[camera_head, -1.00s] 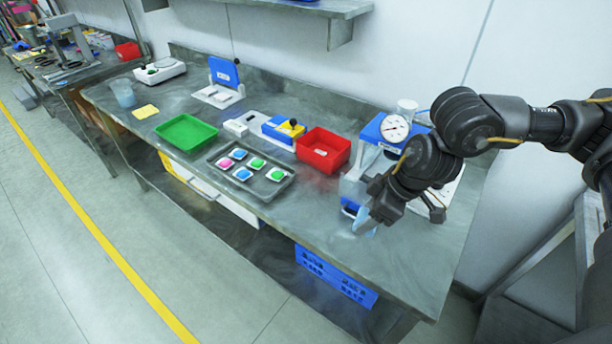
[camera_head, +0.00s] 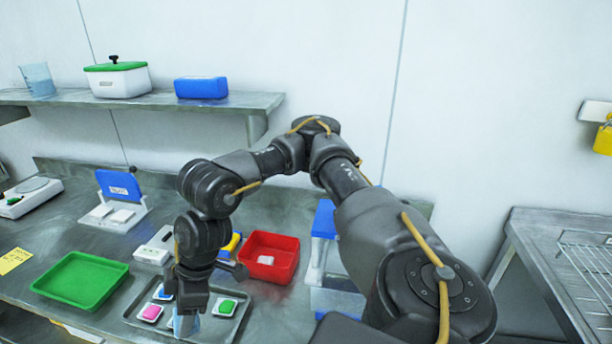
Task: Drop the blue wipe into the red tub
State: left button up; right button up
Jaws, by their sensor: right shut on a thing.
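The red tub (camera_head: 270,252) stands on the steel bench, right of the metal tray, with a small white patch on it. My right gripper (camera_head: 188,312) points down over the metal tray, left of the tub and nearer to me. It is shut on the blue wipe (camera_head: 186,326), a pale blue cloth hanging below the fingers. The fingertips are mostly hidden by the dark wrist. My left gripper is not in view.
The metal tray (camera_head: 222,322) holds several small coloured pieces. A green tray (camera_head: 82,281) lies to its left. A blue-topped press (camera_head: 323,220) stands right of the tub, partly behind my arm. A wall shelf (camera_head: 180,101) runs above the bench.

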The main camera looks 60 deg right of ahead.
aim_at(277, 261)
jog(key=z, duration=0.15)
jog(key=i, duration=0.7)
jog(key=z, duration=1)
jog(key=i, duration=0.5)
jog(key=z, duration=0.4)
